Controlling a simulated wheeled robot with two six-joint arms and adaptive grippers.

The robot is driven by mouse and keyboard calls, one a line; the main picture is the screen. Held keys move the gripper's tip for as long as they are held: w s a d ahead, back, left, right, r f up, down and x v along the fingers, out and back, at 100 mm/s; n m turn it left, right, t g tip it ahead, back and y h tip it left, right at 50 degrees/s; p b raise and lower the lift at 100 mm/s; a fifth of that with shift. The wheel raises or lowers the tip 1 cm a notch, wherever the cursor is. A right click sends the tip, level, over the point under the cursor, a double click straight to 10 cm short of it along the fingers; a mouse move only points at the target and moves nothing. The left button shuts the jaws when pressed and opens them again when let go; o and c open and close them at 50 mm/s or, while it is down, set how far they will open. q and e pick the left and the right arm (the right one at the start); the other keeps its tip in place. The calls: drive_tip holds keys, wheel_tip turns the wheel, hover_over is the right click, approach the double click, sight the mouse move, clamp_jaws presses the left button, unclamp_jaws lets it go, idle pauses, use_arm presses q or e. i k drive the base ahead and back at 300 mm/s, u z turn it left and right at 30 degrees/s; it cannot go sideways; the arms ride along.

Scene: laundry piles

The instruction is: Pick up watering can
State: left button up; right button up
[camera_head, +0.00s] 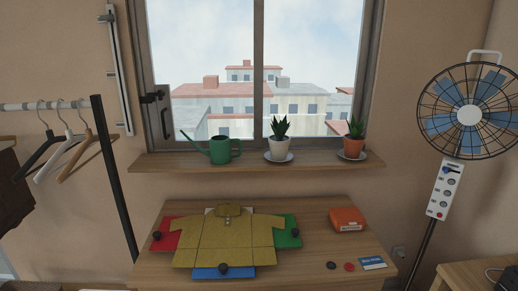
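A green watering can (221,150) stands upright on the wooden window sill (330,165), towards its left part. Its long thin spout points left and its handle is on the right. Nothing touches it from above. Neither of my grippers shows in the head view.
A plant in a white pot (279,149) and one in an orange pot (352,147) stand on the sill to the right. A fan (468,115) stands right, a clothes rack (113,180) left.

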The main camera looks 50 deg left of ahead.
sight(220, 147)
drive_tip(key=u, duration=0.05)
drive_tip(key=i, duration=1.35)
drive_tip(key=u, duration=1.6)
